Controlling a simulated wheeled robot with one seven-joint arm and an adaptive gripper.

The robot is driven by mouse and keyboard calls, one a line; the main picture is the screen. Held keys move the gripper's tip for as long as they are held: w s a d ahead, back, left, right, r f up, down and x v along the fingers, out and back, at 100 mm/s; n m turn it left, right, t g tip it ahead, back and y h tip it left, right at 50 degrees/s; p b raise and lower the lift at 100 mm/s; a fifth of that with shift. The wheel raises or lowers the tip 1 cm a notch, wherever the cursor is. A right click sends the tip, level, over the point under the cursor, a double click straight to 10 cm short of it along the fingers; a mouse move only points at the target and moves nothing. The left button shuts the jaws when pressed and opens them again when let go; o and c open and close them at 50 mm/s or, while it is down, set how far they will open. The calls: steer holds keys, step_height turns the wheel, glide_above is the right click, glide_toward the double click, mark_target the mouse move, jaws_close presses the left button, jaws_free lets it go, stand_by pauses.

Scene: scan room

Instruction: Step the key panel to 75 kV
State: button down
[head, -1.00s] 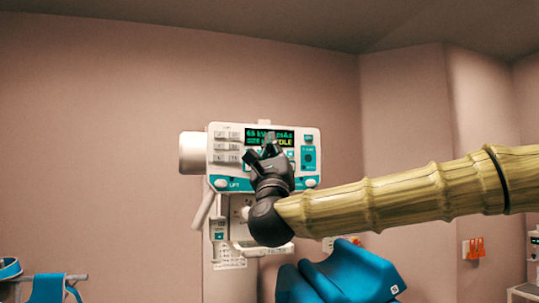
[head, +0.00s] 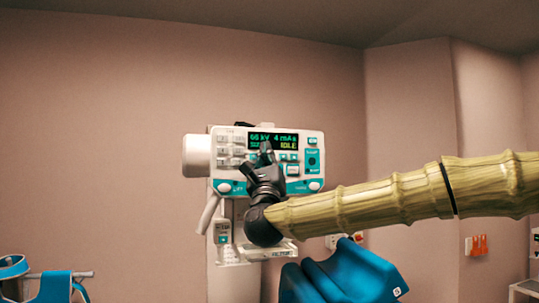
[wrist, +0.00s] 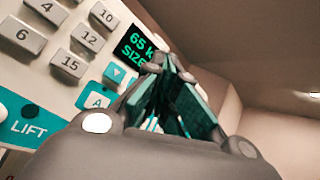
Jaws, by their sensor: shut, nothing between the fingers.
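The key panel (head: 225,130) is a white and teal console on the wall side of the head view. Its dark display (head: 289,138) shows green text; in the wrist view the display (wrist: 134,46) starts "65 k", with "SIZE" below. The head view shows "IDLE" at its lower right. My gripper (head: 266,148) is shut and empty, its fingertips overlapping the display's lower edge; contact cannot be told. In the wrist view my gripper (wrist: 170,65) hides the keys right of the teal down-arrow key (wrist: 116,74). A teal "A" key (wrist: 97,101) is below.
Grey numbered keys (wrist: 90,38) fill the panel's left side. A teal "LIFT" strip (wrist: 28,130) runs along its bottom. A blue draped item (head: 342,275) is below my arm. Orange items (head: 476,245) hang on the right wall. Blue straps on a rail (head: 48,288) are at lower left.

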steer(key=shift+w+a, duration=0.15)
steer(key=shift+w, duration=0.5)
steer(key=shift+w+a+f+b, duration=0.1)
steer(key=shift+w+b, duration=0.05)
steer(key=shift+b, duration=0.3)
stand_by(0.8)
stand_by(0.4)
steer(key=shift+w+a+b, duration=0.15)
steer(key=shift+w+b, duration=0.2)
steer(key=shift+w, duration=0.1)
stand_by(0.6)
steer(key=shift+s, duration=0.1)
steer(key=shift+s+d+b, duration=0.3)
steer(key=shift+s+b, duration=0.4)
steer(key=shift+b, duration=0.15)
